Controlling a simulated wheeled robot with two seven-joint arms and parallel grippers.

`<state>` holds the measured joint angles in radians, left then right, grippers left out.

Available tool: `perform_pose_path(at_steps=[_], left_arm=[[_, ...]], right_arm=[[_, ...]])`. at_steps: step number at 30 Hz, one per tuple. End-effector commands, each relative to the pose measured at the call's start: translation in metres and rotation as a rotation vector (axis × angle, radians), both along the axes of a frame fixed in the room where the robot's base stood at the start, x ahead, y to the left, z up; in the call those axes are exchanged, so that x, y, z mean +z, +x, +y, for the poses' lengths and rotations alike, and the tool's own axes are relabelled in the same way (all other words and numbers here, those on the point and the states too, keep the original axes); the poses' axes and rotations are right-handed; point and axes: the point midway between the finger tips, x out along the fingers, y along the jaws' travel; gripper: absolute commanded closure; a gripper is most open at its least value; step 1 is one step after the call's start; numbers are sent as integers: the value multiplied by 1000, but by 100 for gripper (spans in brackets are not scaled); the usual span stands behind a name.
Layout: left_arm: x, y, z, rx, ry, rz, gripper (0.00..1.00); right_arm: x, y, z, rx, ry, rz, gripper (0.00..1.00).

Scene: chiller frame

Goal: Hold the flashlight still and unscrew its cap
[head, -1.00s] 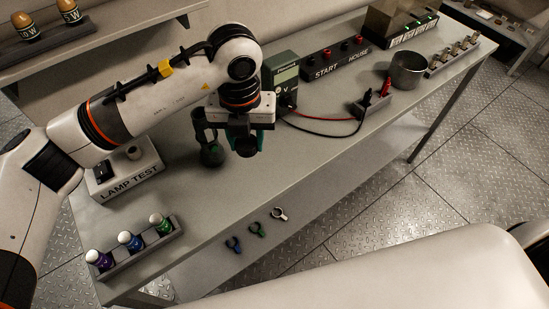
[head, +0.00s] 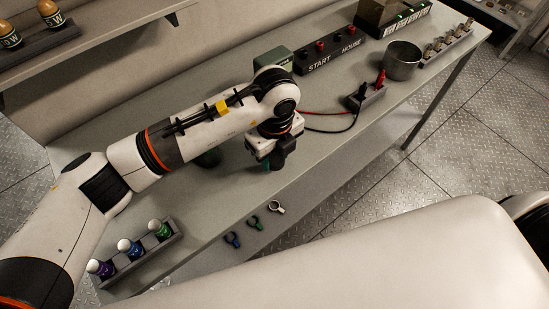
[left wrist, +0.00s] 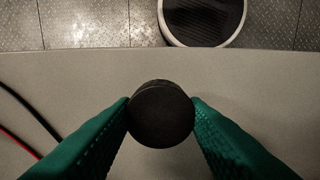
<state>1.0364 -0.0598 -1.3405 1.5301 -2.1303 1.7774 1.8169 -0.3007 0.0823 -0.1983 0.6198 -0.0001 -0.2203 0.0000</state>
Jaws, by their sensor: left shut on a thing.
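My left gripper (head: 274,166) is over the front part of the grey bench, pointing down. In the left wrist view, its two green fingers are closed on the sides of a dark, round-ended object, which looks like the flashlight (left wrist: 162,117). I see it nearly end-on, so cap and body cannot be told apart. In the head view the gripper and arm hide most of it. A dark green rounded thing (head: 207,158) on the bench is mostly hidden behind my left arm. My right gripper is not in view.
A rack (head: 135,261) with purple, blue and green pieces stands at front left. Small coloured clips (head: 254,222) are at the front edge. A lead holder (head: 368,99) and metal cup (head: 402,61) stand farther back.

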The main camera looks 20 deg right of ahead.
Motion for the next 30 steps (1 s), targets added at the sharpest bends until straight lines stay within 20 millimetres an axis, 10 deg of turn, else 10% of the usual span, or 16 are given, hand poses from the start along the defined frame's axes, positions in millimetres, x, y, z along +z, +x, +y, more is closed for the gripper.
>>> perform_pose_path(at_steps=[17, 18, 21, 30], left_arm=[[-35, 0, 0, 0, 1, 1, 88], [-33, 0, 0, 0, 1, 1, 54], [-33, 0, 0, 0, 1, 1, 38], [-31, 0, 0, 0, 1, 1, 38]], right_arm=[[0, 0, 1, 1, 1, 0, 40], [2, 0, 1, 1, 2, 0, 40], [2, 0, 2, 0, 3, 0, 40], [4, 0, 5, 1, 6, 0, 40]])
